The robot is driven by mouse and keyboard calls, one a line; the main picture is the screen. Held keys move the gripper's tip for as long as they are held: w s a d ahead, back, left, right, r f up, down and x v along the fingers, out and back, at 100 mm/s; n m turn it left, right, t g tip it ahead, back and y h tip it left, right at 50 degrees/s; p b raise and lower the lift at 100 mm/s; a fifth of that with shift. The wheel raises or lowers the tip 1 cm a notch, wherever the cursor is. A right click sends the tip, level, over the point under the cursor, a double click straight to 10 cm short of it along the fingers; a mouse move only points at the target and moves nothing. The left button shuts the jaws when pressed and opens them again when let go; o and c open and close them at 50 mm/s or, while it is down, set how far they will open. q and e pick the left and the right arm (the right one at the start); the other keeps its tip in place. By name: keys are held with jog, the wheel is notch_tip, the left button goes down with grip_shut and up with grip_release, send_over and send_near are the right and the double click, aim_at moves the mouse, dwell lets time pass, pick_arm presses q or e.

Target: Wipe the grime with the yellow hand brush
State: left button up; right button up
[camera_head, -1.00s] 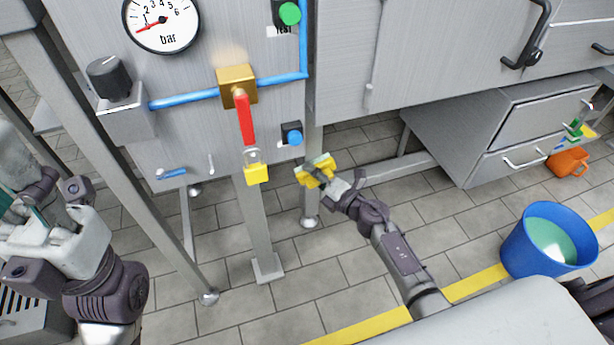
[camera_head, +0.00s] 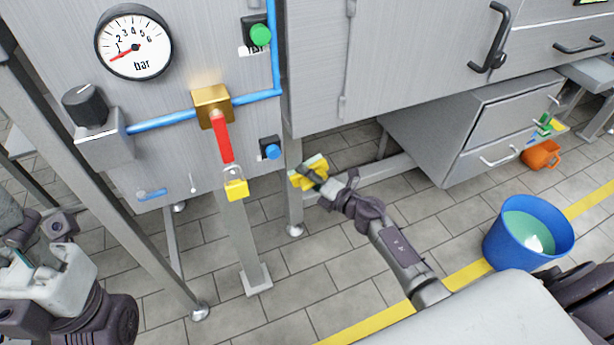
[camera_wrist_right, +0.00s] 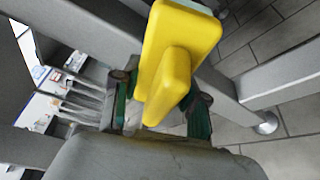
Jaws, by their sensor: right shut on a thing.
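The yellow hand brush (camera_head: 309,172) has a yellow body and handle and a pale edge. My right gripper (camera_head: 318,180) is shut on its handle, in front of the lower part of a steel frame leg. In the right wrist view the brush (camera_wrist_right: 178,45) stands up between the green-padded fingers of the gripper (camera_wrist_right: 163,105). I cannot tell whether the brush touches the leg. My left gripper (camera_head: 28,258) is at the left edge, partly cut off, and its opening is unclear. I cannot make out the grime in either view.
A blue bucket (camera_head: 503,241) with green contents and a pale patch stands on the right floor. An orange jug (camera_head: 541,155) lies by the drawers (camera_head: 465,165). A red valve lever (camera_head: 222,140) and yellow padlock (camera_head: 236,188) are left of the brush.

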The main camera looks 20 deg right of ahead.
aim_at(296, 181)
jog(key=shift+s+a+p, duration=0.1)
jog(key=shift+a+p, duration=0.25)
jog(key=shift+a, duration=2.9)
jog(key=shift+s+p, duration=0.8)
jog(key=shift+s, duration=2.1)
jog(key=shift+s+d, duration=0.1)
jog(key=shift+s, duration=1.4)
